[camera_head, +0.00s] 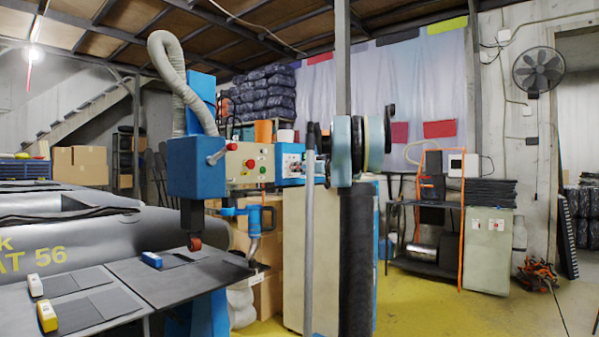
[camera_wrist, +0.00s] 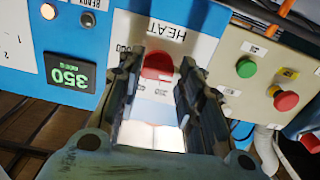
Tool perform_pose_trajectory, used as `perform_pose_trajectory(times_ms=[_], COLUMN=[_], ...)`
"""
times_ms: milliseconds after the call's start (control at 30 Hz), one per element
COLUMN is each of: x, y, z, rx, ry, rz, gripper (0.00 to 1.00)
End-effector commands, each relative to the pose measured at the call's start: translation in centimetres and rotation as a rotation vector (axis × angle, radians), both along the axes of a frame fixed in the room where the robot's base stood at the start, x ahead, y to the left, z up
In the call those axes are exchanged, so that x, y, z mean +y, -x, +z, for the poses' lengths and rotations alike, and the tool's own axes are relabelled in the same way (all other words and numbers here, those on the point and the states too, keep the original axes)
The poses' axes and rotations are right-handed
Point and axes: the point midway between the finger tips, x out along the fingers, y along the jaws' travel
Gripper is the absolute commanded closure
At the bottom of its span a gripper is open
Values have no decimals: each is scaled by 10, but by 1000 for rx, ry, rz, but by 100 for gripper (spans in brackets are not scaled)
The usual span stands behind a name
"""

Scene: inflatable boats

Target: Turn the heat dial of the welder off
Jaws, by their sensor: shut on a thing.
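The welder (camera_head: 195,168) is the blue machine in the middle left of the head view, with a thick grey hose on top. Its blue-and-white heat panel (camera_head: 291,162) faces my arm. In the wrist view the red heat dial (camera_wrist: 157,66) sits on a white plate marked HEAT, seen upside down. My gripper (camera_wrist: 159,72) has its two dark fingers on either side of the dial, shut on it. The fingers hide the dial's sides and part of its scale. A green display (camera_wrist: 69,76) beside it reads 350, upside down.
A beige panel with a green button (camera_wrist: 246,67) and a red button (camera_wrist: 286,100) lies close to the right finger. Grey sheets cover the work table (camera_head: 150,280). Yellow floor (camera_head: 430,310) is open at right.

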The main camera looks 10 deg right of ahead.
Motion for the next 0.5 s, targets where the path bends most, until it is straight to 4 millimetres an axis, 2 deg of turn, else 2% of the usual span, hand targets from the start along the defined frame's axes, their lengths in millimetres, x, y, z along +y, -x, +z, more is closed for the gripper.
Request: perform_pose_trajectory(times_ms=[500], x=[0], y=[-1], z=[-1], rx=[-100], ry=[108], rz=[0], gripper=[90])
